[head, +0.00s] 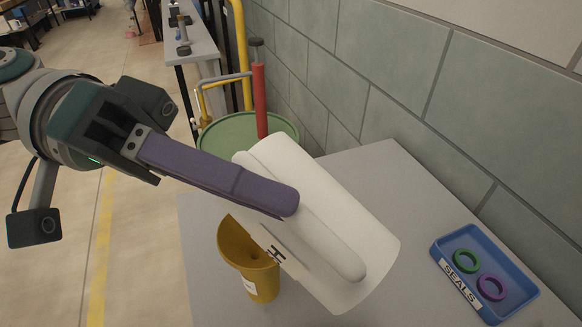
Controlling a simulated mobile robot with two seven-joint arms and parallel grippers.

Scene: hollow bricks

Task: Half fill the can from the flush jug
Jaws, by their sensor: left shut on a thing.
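The white jug (345,225) is held tilted above the grey table, with part of its dark lettering, an "H", showing on its lower side. My left gripper (284,200), with purple fingers, is shut on the jug across its upper side, by the long raised handle. The jug's mouth and any liquid are hidden. The amber can (262,283), with a flared opening and a pale label, stands on the table below and left of the jug. The jug covers part of the can's right side, and I cannot see a fill level. My right gripper is not in view.
A blue tray (513,300) marked "SEALS" holds a green ring (466,261) and a purple ring (491,287) at the right. A block wall (480,110) runs along the table's far side. A green drum (222,139) stands behind. The table between jug and tray is clear.

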